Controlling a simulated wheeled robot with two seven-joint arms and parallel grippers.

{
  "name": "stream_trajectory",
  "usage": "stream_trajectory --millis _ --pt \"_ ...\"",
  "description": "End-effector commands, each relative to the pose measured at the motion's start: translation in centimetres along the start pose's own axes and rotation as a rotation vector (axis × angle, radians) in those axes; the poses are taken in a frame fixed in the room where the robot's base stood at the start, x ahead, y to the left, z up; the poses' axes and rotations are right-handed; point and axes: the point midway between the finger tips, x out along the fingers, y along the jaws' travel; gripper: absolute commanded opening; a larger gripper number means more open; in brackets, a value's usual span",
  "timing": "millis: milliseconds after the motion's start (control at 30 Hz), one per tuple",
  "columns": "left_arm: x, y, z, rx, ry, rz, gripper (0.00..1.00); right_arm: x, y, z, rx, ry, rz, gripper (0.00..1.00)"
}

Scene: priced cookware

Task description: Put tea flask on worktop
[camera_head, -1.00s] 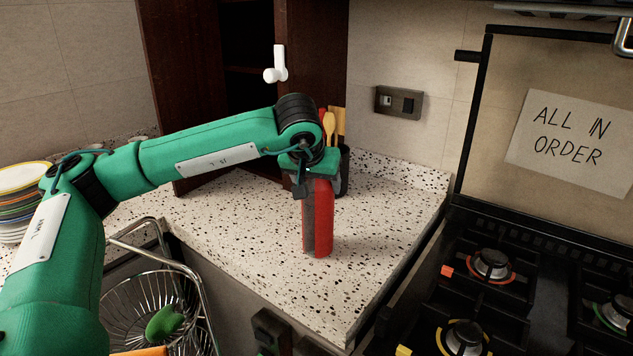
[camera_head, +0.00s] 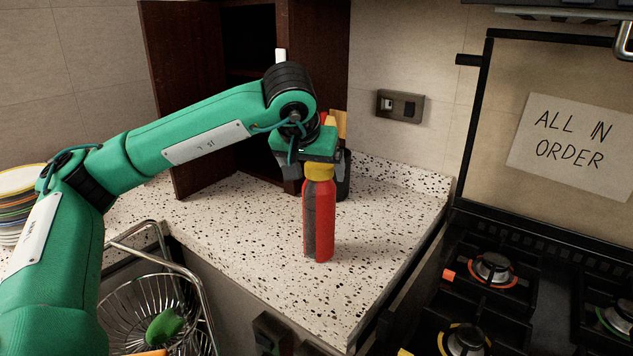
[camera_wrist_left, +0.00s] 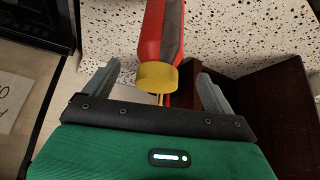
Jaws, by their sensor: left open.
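The tea flask (camera_head: 319,218) is red and dark grey with a yellow cap, and stands upright on the speckled worktop (camera_head: 260,235). My left gripper (camera_head: 306,163) is at the flask's cap, a little above and behind it, with its jaws open. In the left wrist view, the flask (camera_wrist_left: 162,45) shows between and beyond the two spread fingers of the gripper (camera_wrist_left: 163,88), with no finger touching it. My right gripper is not in view.
A dark utensil holder (camera_head: 343,178) stands behind the flask, beside an open dark wooden cupboard (camera_head: 190,110). The gas hob (camera_head: 500,290) lies right. A wire basket (camera_head: 140,310) and stacked plates (camera_head: 15,200) are left. Worktop around the flask is clear.

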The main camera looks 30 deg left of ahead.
Motion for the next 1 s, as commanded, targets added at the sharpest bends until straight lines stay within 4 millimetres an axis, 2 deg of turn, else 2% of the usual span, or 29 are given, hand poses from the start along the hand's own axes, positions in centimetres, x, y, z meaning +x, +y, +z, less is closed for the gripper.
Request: stream_trajectory --millis 100,300,1000 --pt "-2.4 0.1 0.0 0.001 0.003 0.002 0.88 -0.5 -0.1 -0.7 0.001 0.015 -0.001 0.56" --pt "-4.8 0.1 0.0 0.000 0.002 0.001 0.88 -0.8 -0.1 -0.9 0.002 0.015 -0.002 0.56" --pt "-5.2 0.0 0.0 0.001 0.000 0.000 0.88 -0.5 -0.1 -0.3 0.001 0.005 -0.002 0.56"
